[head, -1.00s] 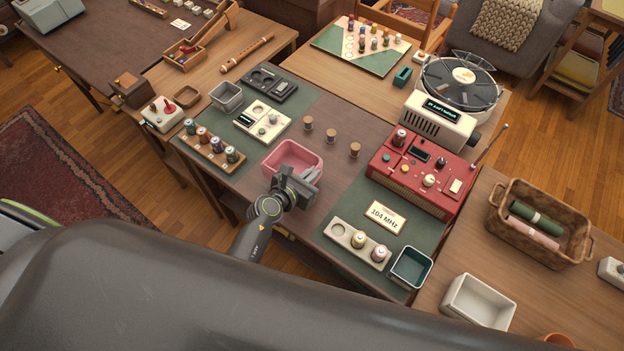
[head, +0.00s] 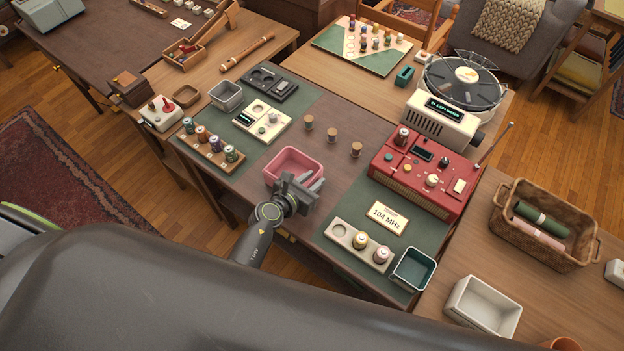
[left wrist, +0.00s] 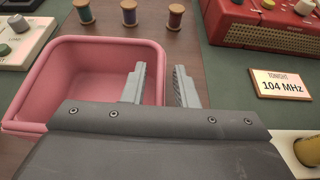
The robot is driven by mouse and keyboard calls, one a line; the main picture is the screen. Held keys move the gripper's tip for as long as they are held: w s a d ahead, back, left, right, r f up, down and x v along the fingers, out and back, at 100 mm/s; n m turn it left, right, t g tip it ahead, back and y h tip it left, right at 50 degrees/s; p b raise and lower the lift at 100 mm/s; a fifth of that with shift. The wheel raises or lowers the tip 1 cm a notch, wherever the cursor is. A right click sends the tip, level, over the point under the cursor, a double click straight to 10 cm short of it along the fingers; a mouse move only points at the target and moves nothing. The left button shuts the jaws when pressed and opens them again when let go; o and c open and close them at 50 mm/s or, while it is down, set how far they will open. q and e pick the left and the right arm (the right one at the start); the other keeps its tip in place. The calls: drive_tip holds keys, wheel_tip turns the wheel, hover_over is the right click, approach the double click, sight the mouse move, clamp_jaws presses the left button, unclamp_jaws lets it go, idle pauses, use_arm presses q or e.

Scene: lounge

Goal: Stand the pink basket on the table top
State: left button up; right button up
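The pink basket (head: 293,153) is upright at the front of the dark wooden strip of the table top (head: 345,112), and appears to rest on it. My left gripper (head: 312,184) is at its near right side. In the left wrist view the basket (left wrist: 95,48) fills the left half. There my left gripper (left wrist: 160,72) is open, with one finger inside the basket and the other outside. The right wall's rim runs between the fingers with gaps visible. The gripper body hides the basket's near part. My right gripper is not in view.
Several thread spools (head: 331,135) stand behind the basket. A red radio (head: 425,170) and a 104 MHz card (head: 387,218) are to the right. A can rack (head: 212,147) and a cream panel (head: 262,121) are to the left.

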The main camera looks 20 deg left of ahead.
use_arm(q)
drive_tip(key=shift+s+r, duration=0.1)
drive_tip(key=shift+r, duration=0.15)
drive_tip(key=v, duration=1.1)
drive_tip(key=shift+s+a+p, duration=0.15)
drive_tip(key=shift+s+p, duration=0.15)
drive_tip(key=shift+s, duration=0.1)
